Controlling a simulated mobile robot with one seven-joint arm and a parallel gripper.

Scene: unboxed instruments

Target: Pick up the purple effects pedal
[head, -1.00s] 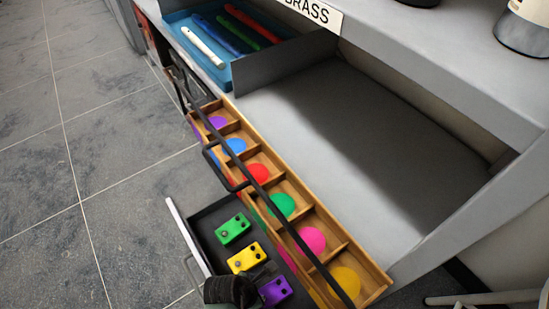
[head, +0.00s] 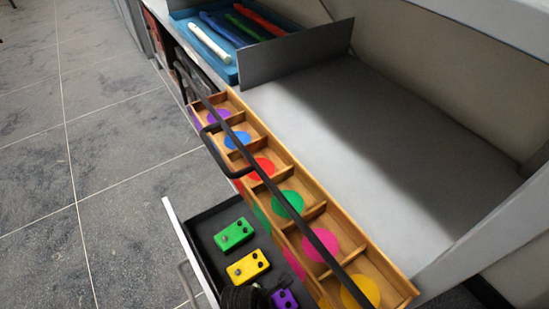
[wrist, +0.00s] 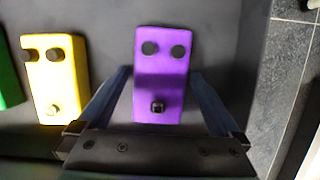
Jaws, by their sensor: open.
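The purple effects pedal (wrist: 161,78) lies in the open dark drawer, with two black knobs at its far end and a footswitch at its near end. In the head view the purple pedal (head: 285,299) is partly hidden by my gripper (head: 246,298) at the bottom edge. In the wrist view my gripper (wrist: 157,112) is open, with one finger on each side of the pedal's near end. A gap shows on both sides, and I cannot tell how far the fingers reach down.
A yellow pedal (head: 248,267) and a green pedal (head: 235,235) lie in the same drawer (head: 205,222). A wooden tray (head: 322,210) with coloured discs in compartments stands to the right, with a dark bar over it. Open floor (head: 60,200) lies left.

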